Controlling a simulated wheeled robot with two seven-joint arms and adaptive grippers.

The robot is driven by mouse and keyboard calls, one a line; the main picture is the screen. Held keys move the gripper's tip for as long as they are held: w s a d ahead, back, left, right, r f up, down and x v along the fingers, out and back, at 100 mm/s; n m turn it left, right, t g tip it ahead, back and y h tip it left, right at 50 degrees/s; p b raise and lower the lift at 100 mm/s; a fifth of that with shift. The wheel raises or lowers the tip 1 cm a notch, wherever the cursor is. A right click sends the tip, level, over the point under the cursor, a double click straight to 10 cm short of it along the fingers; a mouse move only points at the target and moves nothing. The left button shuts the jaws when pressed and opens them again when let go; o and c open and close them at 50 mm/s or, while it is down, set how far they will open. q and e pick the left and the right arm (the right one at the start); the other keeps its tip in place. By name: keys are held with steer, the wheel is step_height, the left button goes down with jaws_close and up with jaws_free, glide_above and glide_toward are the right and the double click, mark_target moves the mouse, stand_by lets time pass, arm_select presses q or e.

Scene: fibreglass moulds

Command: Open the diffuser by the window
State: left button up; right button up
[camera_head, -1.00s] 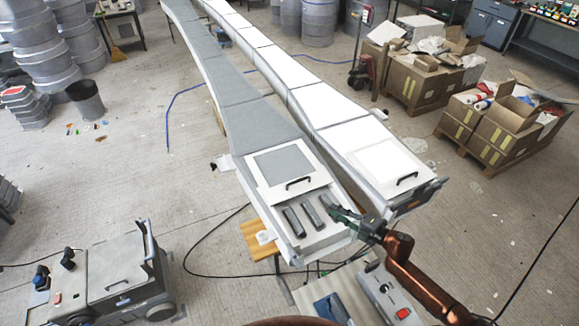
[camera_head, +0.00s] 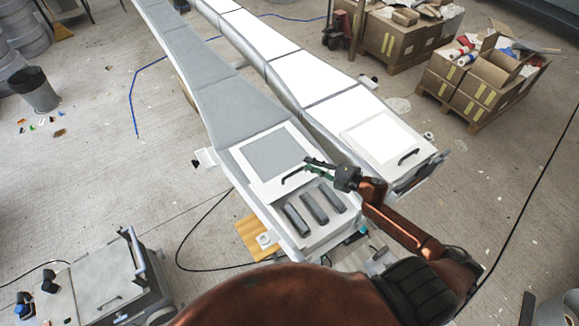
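Two long moulds run side by side away from me, a grey one (camera_head: 214,97) on the left and a white-topped one (camera_head: 303,75) on the right. No window shows, and I cannot tell which part is the diffuser. The grey mould's near end has a pale, closed-looking panel (camera_head: 262,182) with a black handle (camera_head: 293,174). The white mould's end panel has its own black handle (camera_head: 408,156). My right gripper (camera_head: 308,164) is at the right end of the grey mould's handle, its fingers apart; contact is unclear. My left gripper is out of view.
Three dark blocks (camera_head: 313,207) lie on the grey mould's near end, below the panel. A grey wheeled cart (camera_head: 100,285) stands at lower left. A bin (camera_head: 34,90) stands at far left and cardboard boxes (camera_head: 470,84) at upper right. A cable crosses the floor.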

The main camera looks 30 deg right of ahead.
steer(key=w+f+b, duration=0.1)
steer(key=f, duration=0.1)
steer(key=b, duration=0.9)
glide_toward(294, 172)
steer(key=w, duration=0.2)
steer(key=shift+w+a+f, duration=0.15)
steer(key=shift+a+f, duration=0.25)
steer(key=shift+f, duration=0.2)
steer(key=shift+w+a+f, duration=0.1)
steer(key=shift+w, duration=0.15)
steer(key=shift+w+a, duration=0.15)
steer(key=shift+w, duration=0.15)
arm_select(q)
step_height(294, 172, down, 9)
steer(key=p, duration=0.1)
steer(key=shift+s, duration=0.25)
arm_select(e)
steer(key=x, duration=0.6)
steer(key=shift+w+a, duration=0.25)
